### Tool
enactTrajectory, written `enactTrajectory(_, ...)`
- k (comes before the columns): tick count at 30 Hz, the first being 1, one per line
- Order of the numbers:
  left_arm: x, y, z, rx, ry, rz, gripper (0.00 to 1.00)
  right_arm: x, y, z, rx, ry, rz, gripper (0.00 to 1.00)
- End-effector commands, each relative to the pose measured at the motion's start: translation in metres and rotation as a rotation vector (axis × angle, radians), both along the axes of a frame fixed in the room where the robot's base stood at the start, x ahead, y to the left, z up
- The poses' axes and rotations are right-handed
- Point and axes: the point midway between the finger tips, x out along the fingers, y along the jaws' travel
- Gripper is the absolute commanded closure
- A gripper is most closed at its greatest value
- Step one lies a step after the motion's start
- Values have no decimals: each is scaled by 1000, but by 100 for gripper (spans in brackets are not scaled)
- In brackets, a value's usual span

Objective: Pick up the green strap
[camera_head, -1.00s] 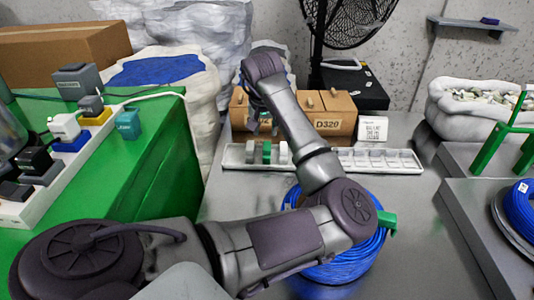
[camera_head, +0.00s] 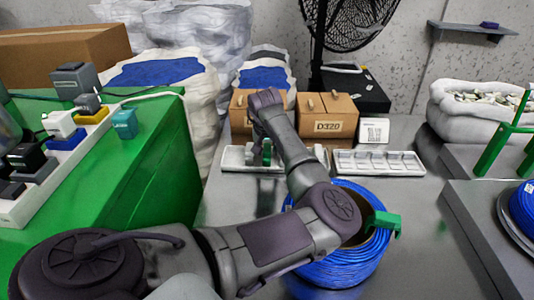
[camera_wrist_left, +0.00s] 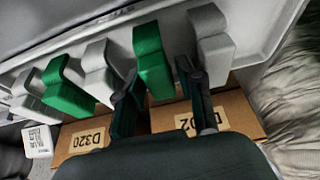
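In the left wrist view, a green strap (camera_wrist_left: 151,60) stands upright in a pale tray (camera_wrist_left: 75,25). A second green strap (camera_wrist_left: 66,90) is in the tray further left, with white straps (camera_wrist_left: 212,45) beside them. My left gripper (camera_wrist_left: 160,78) is open. Its fingers are on either side of the first green strap; I cannot tell whether they touch it. In the head view, my left gripper (camera_head: 262,150) is over the left part of the tray (camera_head: 236,158), and my arm partly hides the straps there. My right gripper is not in view.
A blue cable coil (camera_head: 342,268) with a green clip (camera_head: 385,222) lies partly under my left arm. Cardboard boxes (camera_head: 327,117) stand behind the tray, and a small white box (camera_head: 374,131) is beside them.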

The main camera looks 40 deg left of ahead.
Motion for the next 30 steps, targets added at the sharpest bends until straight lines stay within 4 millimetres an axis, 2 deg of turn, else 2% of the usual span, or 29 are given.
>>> enactTrajectory(4, 0, 0, 0, 0, 0, 0, 64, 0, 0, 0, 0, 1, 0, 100)
enactTrajectory(9, 0, 0, 0, 0, 0, 0, 92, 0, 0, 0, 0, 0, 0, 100)
enactTrajectory(22, 0, 0, 6, 0, -1, 1, 92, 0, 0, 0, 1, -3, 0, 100)
enactTrajectory(25, 0, 0, 16, 2, -3, 1, 92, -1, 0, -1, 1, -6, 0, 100)
enactTrajectory(30, 1, 0, 46, 2, -4, 1, 92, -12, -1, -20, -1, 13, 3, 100)
